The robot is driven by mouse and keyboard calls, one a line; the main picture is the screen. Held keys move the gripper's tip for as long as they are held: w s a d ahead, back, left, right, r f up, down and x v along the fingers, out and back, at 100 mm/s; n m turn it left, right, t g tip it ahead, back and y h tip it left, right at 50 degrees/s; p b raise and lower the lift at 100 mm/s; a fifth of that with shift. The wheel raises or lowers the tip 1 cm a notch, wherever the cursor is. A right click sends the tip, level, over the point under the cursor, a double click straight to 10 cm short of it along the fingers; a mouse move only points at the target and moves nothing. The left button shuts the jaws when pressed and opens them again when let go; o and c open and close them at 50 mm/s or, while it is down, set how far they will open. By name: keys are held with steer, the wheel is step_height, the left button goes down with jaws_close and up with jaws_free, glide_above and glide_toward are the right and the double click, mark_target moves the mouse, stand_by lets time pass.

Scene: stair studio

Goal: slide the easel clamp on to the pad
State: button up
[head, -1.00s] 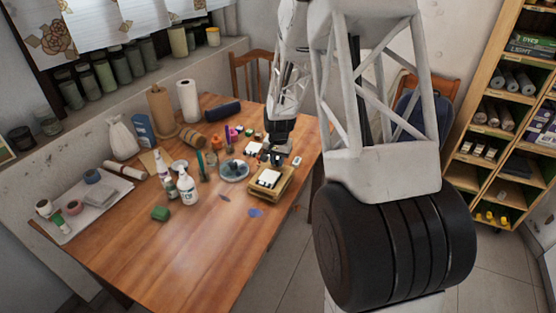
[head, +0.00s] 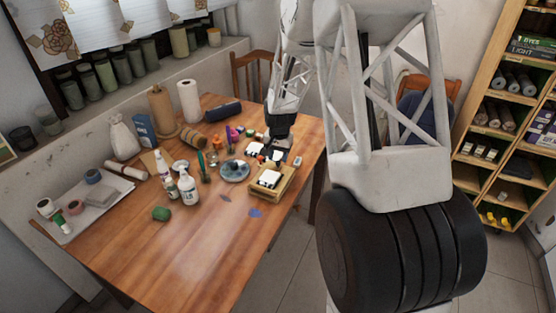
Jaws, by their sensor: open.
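A small wooden stand (head: 284,188) near the table's right edge carries a white block with dark marks (head: 268,179). A similar small white piece with dark parts (head: 254,149) sits behind it. They are too small for me to tell which is the easel clamp and which the pad. My gripper (head: 272,156) points down just behind the wooden stand, beside the rear white piece. It is open, and nothing shows held in it. Its fingers are dark and small, and partly blend with the things around them.
A round blue-grey dish (head: 235,171) stands left of the stand. White bottles (head: 187,186), a green roll (head: 160,214) and a blue patch (head: 255,212) are nearby. A small grey item (head: 297,160) lies to the right. The table's front is clear.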

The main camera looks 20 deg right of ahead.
mark_target(278, 162)
steer(key=shift+r, duration=2.5)
steer(key=s+a+r+n+t, duration=0.1)
steer(key=s+a+r+n, duration=0.15)
steer(key=s+r, duration=0.7)
steer(key=s+a+r+n, duration=0.1)
steer(key=s+a+r, duration=0.3)
steer(key=s+r, duration=0.5)
steer(key=s+a+r+n, duration=0.1)
steer(key=s+a+r, duration=0.1)
steer(key=s, duration=1)
steer(key=s+a+r+n+t, duration=0.1)
steer(key=s+n, duration=0.1)
steer(key=s, duration=1.1)
steer(key=shift+a+r, duration=0.35)
steer(key=shift+a, duration=0.05)
